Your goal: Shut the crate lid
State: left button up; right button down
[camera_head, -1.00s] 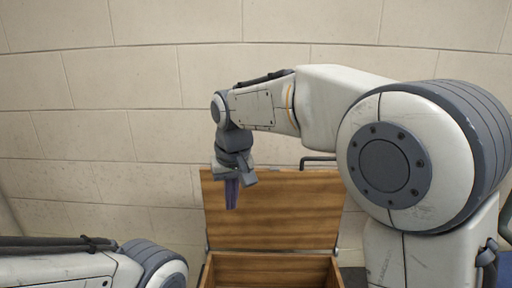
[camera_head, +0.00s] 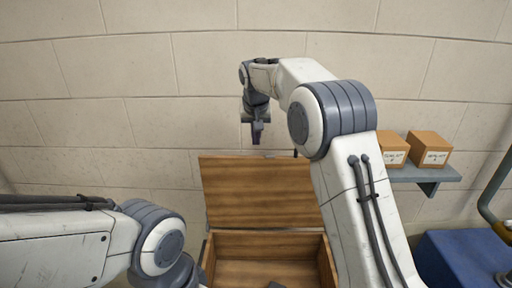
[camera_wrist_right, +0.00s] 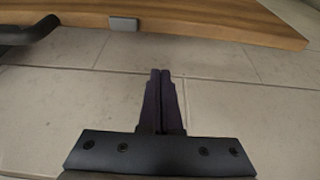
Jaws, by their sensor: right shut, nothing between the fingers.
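The wooden crate (camera_head: 265,246) stands at the bottom centre of the head view. Its lid (camera_head: 257,192) is open, standing up at the back of the crate. My right gripper (camera_head: 257,139) is shut and empty, just above the lid's top edge in the picture and apart from it. In the right wrist view the shut fingers (camera_wrist_right: 160,78) point toward pale tiles, and the lid's wooden edge (camera_wrist_right: 220,22) crosses the top, clear of the fingertips. My left arm comes in at lower left; its gripper is not clearly visible.
Two cardboard boxes (camera_head: 431,149) sit on a grey wall shelf (camera_head: 425,174) at right. A blue object (camera_head: 465,259) stands at lower right. The block wall (camera_head: 140,120) is behind the crate. A dark bar (camera_wrist_right: 28,32) shows at upper left in the wrist view.

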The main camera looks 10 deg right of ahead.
jog(key=shift+s+a+f+p, duration=0.15)
jog(key=shift+s+f+p, duration=0.2)
jog(key=shift+s+f, duration=0.35)
jog(key=shift+s+a+f+p, duration=0.15)
jog(key=shift+s+f+p, duration=0.2)
jog(key=shift+s+f, duration=0.35)
jog(key=shift+s+r, duration=0.15)
